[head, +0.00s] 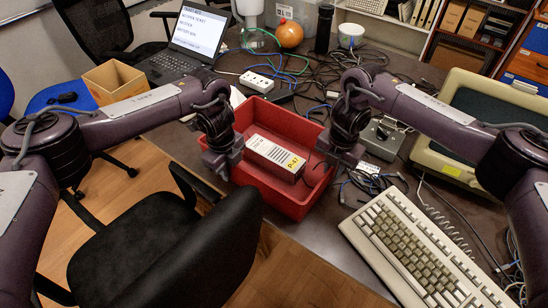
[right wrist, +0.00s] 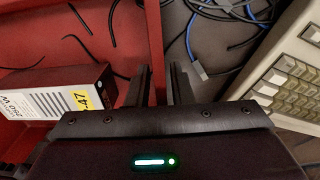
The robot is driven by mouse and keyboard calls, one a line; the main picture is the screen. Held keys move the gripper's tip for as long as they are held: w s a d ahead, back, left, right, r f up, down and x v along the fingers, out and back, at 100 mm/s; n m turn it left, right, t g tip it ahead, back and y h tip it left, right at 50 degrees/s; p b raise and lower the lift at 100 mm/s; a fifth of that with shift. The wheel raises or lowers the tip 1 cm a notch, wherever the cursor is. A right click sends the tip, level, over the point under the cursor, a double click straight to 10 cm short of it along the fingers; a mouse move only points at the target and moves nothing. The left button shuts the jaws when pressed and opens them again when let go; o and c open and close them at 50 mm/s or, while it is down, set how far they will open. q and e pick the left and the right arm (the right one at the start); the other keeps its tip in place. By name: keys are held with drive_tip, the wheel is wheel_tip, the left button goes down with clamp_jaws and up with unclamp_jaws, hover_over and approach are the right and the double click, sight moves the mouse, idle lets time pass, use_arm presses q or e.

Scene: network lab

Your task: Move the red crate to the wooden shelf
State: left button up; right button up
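The red crate (head: 302,208) stands on the dark table in the head view, holding a white box with a yellow label (head: 275,157). Its red wall (right wrist: 154,35) also shows in the right wrist view. My left gripper (head: 224,168) is down at the crate's left rim; its fingertips are too small and dark to tell if they are open. My right gripper (head: 338,166) is at the right rim. In the right wrist view its fingers (right wrist: 160,85) stand close on either side of the wall, one inside and one outside, with the wall filling the narrow gap.
A beige keyboard (head: 425,250) and a beige monitor (head: 478,125) lie to the right. Cables (head: 310,75) and a power strip (head: 257,81) are behind the crate. A black chair (head: 165,245) stands at the front left. Wooden shelving (head: 480,35) is at the back right.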

use_arm(q)
clamp_jaws()
use_arm(e)
clamp_jaws()
use_arm(q)
drive_tip(key=shift+w+r, duration=0.1)
drive_tip(key=shift+r, duration=0.05)
use_arm(e)
drive_tip(key=shift+w+r, duration=0.1)
idle(0.7)
